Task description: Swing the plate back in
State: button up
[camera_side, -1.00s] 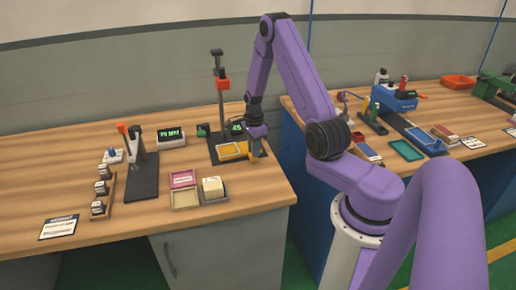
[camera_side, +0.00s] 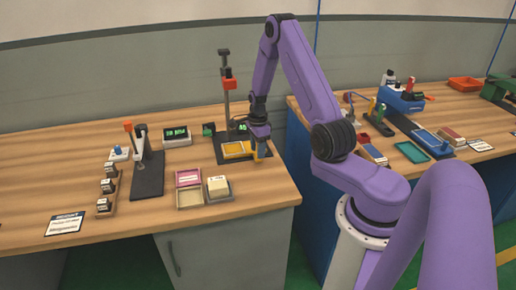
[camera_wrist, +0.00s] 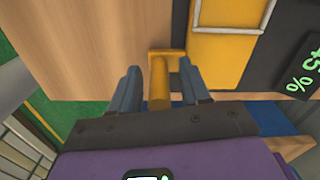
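The yellow plate (camera_side: 236,149) lies on the black base of a stand with a tall post near the right end of the left bench. In the wrist view the plate (camera_wrist: 228,48) is at the top right, with a lighter framed area on it. A yellow handle (camera_wrist: 158,82) sticks out beside it towards my gripper. My gripper (camera_side: 261,158) is low at the plate's right side. In the wrist view my gripper (camera_wrist: 160,88) has one blue-grey finger on each side of the handle. Narrow gaps show between handle and fingers.
The stand's post (camera_side: 226,100) with a red block rises behind the plate. Pink (camera_side: 188,178) and tan trays (camera_side: 191,198) and a pale block (camera_side: 217,186) lie in front. A lever press (camera_side: 146,172) stands to the left. The bench's right edge is close to my gripper.

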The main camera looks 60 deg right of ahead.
notch_tip(320, 180, up, 18)
jog(key=shift+f, duration=0.25)
dwell(0.4)
jog(key=s+a+r+n, duration=0.2)
jog(key=a+n, duration=0.7)
jog(key=a, duration=0.2)
jog(key=s+a+r+n, duration=0.1)
jog(key=s+a+n, duration=0.2)
jog(key=a+n, duration=0.7)
jog(key=s+a+n, duration=0.3)
jog(key=s+n, duration=0.6)
jog(key=s, duration=0.2)
jog(key=s+a+n, duration=0.4)
jog(key=s+n, duration=0.5)
jog(key=s, duration=0.1)
jog(key=shift+s+n, duration=0.3)
jog(key=shift+s, duration=0.05)
jog(key=shift+a+r, duration=0.1)
